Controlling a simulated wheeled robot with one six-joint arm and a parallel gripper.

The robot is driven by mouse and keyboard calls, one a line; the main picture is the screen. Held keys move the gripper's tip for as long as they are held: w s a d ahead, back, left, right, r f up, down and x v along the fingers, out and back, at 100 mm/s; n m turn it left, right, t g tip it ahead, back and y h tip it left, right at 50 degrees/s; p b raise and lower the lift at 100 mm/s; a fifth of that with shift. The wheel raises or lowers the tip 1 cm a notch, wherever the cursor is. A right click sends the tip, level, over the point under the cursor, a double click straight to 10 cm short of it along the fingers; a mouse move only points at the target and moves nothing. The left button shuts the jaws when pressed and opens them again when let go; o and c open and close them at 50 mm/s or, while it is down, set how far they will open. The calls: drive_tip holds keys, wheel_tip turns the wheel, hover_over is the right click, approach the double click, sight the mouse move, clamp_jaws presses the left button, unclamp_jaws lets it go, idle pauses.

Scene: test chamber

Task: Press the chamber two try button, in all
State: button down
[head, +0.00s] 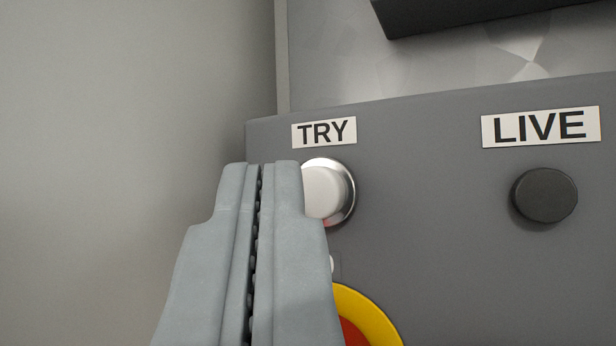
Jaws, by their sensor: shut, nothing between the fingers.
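The TRY button (325,192) is a round white button in a shiny metal ring on a grey panel. The TRY label (324,133) is right above it. My gripper (261,166) is shut and empty. Its fingertips stand in front of the panel, just left of the button, and cover the button's left edge in the head view. I cannot tell whether the fingertips touch the button or the panel. No chamber number shows in this view.
A black button (545,195) sits to the right under the LIVE label (540,127). Below the TRY button, a yellow ring (372,311) with a red centre is partly hidden by my gripper. A dark box (470,12) juts out above. A plain grey wall (120,130) is at left.

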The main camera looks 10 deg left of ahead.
drive_tip(key=shift+s, duration=0.15)
drive_tip(key=s, duration=0.1)
drive_tip(key=s+a, duration=0.1)
drive_tip(key=s, duration=0.2)
drive_tip(key=shift+s+a, duration=0.25)
drive_tip(key=shift+a, duration=0.05)
idle(0.6)
drive_tip(key=s+f+m+g+h, duration=0.3)
drive_tip(key=s+f+h, duration=0.2)
drive_tip(key=s+f, duration=1.2)
drive_tip(key=s+f+g, duration=0.4)
drive_tip(key=s+f, duration=1.4)
drive_tip(key=f, duration=0.4)
drive_tip(key=shift+s+f+h, duration=0.3)
drive_tip(key=shift+f, duration=0.1)
